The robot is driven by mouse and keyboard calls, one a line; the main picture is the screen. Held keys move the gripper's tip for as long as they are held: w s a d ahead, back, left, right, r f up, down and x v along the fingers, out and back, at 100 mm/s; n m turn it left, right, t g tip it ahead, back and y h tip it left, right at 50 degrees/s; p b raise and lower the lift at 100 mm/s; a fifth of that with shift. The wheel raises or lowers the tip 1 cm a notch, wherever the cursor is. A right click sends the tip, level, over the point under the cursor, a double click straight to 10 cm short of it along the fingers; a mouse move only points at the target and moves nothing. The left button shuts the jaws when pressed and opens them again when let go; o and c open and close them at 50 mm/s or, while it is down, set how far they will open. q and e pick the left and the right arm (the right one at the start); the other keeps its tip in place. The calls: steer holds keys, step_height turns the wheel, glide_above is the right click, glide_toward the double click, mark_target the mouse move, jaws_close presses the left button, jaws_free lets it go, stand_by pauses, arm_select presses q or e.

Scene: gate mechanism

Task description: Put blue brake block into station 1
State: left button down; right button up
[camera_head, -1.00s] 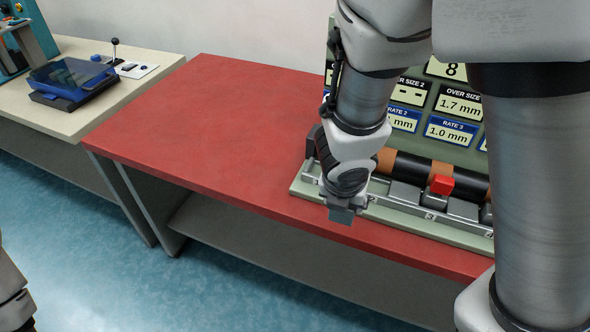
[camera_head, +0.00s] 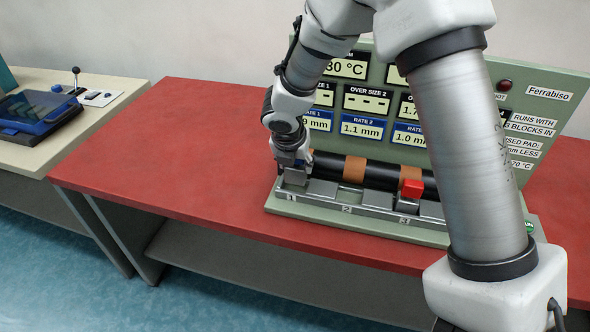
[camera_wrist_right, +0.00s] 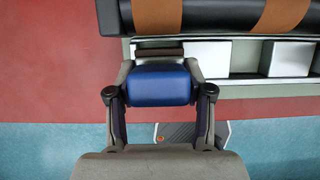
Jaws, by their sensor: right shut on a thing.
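The blue brake block (camera_wrist_right: 160,84) is between the fingers of my right gripper (camera_wrist_right: 160,97) in the right wrist view. In the head view my right gripper (camera_head: 293,165) points down at the left end of the grey station rail (camera_head: 340,196), just behind the label 1 (camera_head: 291,197). It is shut on the block. The block lies at or just above station 1; the gripper hides whether it touches the seat. My left gripper is not in view.
A black roller with brown bands (camera_head: 353,169) runs behind the rail. A red block (camera_head: 413,188) stands at station 3. The green display panel (camera_head: 480,110) rises behind. The red table (camera_head: 170,150) is clear on the left.

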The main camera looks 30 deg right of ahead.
mark_target(294, 168)
step_height(294, 168, down, 3)
steer(key=shift+f+b, duration=0.2)
steer(key=shift+b, duration=0.65)
steer(key=shift+w+f, duration=0.1)
steer(key=shift+w, duration=0.05)
steer(key=shift+f, duration=0.1)
steer(key=o, duration=1.4)
steer(key=shift+r, duration=0.25)
steer(key=p+v, duration=0.4)
steer(key=v, duration=0.8)
steer(key=shift+d+p, duration=0.1)
steer(key=shift+p, duration=0.3)
